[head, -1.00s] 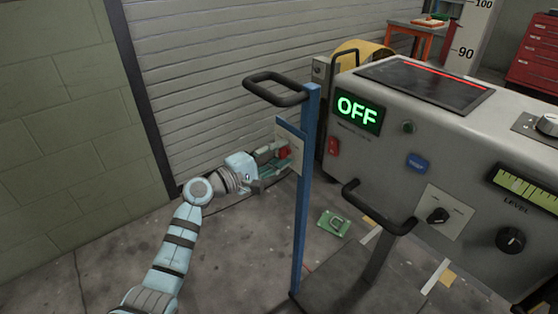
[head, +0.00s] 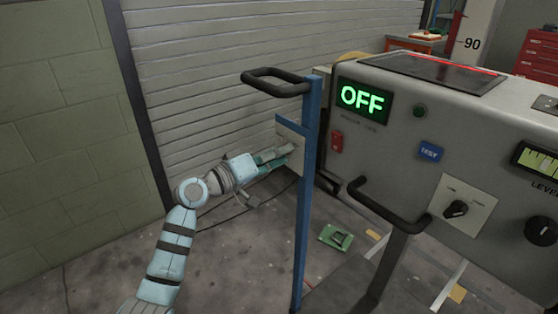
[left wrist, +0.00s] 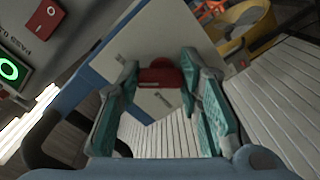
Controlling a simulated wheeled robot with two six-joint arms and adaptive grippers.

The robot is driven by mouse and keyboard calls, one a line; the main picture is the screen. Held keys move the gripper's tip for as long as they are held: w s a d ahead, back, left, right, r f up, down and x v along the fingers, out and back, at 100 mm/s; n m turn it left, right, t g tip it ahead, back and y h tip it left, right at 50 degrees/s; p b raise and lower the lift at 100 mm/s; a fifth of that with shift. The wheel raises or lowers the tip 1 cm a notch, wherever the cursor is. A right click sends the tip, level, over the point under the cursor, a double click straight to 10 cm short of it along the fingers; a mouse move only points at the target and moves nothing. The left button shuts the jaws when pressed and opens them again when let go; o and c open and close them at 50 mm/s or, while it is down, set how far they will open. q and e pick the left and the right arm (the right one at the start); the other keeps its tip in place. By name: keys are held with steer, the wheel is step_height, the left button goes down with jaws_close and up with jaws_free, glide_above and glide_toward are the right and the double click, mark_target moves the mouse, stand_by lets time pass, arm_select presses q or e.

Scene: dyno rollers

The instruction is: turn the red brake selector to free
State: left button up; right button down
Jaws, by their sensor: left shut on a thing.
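The red brake selector (left wrist: 160,76) shows in the left wrist view as a red knob on a pale plate (left wrist: 165,35). The plate is fixed to a blue post (head: 309,190), where it also shows in the head view (head: 290,130). My left gripper (head: 279,156) is at the plate, its fingers shut on the red selector. In the left wrist view the two teal-padded fingers stand on either side of the knob. In the head view the fingers hide the selector. The small print on the plate is too blurred to read. My right gripper is not in view.
Black handlebars (head: 277,82) top the blue post. A grey console (head: 400,130) with a green OFF display (head: 362,97) stands to the right. A green board (head: 336,236) lies on the floor. A shutter wall (head: 200,80) is behind; floor at left is clear.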

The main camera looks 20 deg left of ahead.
arm_select(q)
steer(key=shift+f+m, duration=0.1)
steer(key=shift+m, duration=0.4)
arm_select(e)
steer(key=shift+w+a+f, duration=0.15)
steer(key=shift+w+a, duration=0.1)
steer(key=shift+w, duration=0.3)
arm_select(q)
steer(key=o, duration=1.2)
steer(key=shift+c, duration=0.2)
steer(key=v, duration=1.2)
